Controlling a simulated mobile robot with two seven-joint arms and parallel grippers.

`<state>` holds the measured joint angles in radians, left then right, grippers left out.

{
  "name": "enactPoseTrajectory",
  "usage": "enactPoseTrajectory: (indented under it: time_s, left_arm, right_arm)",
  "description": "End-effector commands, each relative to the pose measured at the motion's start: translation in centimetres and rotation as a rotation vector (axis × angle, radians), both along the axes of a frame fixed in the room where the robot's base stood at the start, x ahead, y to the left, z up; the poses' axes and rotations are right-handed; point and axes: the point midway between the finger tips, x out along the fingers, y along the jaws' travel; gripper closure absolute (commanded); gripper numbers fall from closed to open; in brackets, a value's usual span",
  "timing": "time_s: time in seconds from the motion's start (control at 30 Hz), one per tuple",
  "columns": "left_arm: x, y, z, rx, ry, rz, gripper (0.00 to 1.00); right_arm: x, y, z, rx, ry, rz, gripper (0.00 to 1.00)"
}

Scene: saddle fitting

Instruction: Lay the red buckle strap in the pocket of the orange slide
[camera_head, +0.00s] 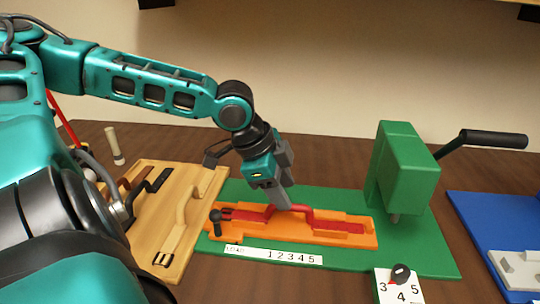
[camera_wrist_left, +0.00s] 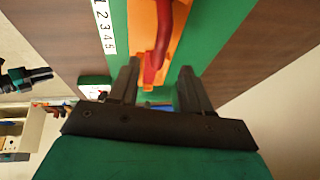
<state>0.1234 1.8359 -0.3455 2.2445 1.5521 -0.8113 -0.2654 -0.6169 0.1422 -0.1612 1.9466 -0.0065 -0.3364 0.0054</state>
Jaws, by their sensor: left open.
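The red buckle strap (camera_head: 340,227) lies lengthwise along the recess of the orange slide (camera_head: 262,233), with flat ends and a raised arch in its middle. My left gripper (camera_head: 283,205) points down at the arch, its fingers open. In the left wrist view, the strap (camera_wrist_left: 153,65) and the slide (camera_wrist_left: 141,18) show beyond and between the open fingers (camera_wrist_left: 158,72). The gripper hides part of the strap's middle in the head view; I cannot tell whether a finger touches it.
A green press (camera_head: 405,165) with a black-handled lever (camera_head: 492,138) stands on the green base (camera_head: 425,255), right of the slide. A wooden tray (camera_head: 214,187) with tan and dark straps is at the left. A numbered dial (camera_head: 400,287) and a blue board (camera_head: 480,225) are at the right.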

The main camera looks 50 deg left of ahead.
Motion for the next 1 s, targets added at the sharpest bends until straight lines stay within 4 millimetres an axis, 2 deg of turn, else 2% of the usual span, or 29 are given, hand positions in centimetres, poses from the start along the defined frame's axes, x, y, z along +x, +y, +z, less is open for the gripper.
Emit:
enactPoseTrajectory:
  time_s: [0.03,0.1,0.33,1.0]
  left_arm:
    - [-0.3,0.2,1.6,0.005,-0.004,-0.002,0.52]
    - [-0.8,0.4,2.6,0.005,-0.004,-0.001,0.52]
    - [-1.9,0.9,4.9,0.001,-0.002,-0.002,0.52]
    - [-2.2,1.0,5.2,-0.001,0.0,-0.001,0.52]
  right_arm:
    - [-0.3,-0.2,0.5,-0.003,0.007,-0.005,0.57]
    - [-0.5,-0.3,0.8,-0.003,0.013,-0.006,0.57]
    - [-0.5,-0.1,2.0,-0.001,0.013,-0.004,0.57]
    - [-0.6,0.1,2.1,0.001,0.015,0.0,0.57]
